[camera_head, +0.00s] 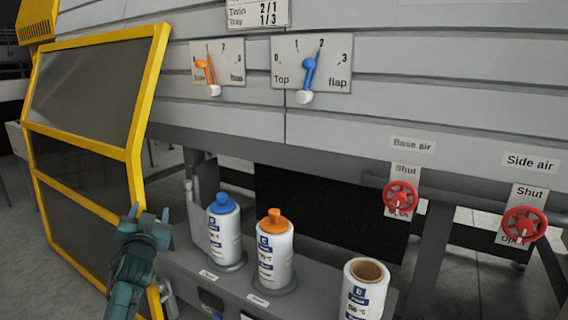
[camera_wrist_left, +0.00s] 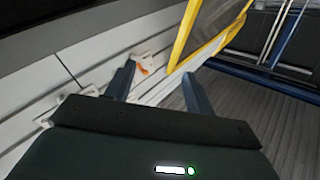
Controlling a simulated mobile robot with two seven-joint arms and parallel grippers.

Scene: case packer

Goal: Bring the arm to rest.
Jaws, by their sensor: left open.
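My left gripper (camera_head: 149,213) is at the lower left of the head view, in front of the yellow-framed guard door and left of the bottles. Its fingers are apart with nothing between them. In the left wrist view the two open fingers (camera_wrist_left: 160,88) also show empty, with the grey panel wall and the yellow frame beyond them. My right gripper is not in either view.
A yellow-framed door (camera_head: 133,155) stands at left. A blue-capped bottle (camera_head: 223,230), an orange-capped bottle (camera_head: 274,250) and an open bottle (camera_head: 363,292) stand on a grey ledge. Orange (camera_head: 206,73) and blue (camera_head: 308,75) levers and red valves (camera_head: 401,197) (camera_head: 523,224) are on the machine.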

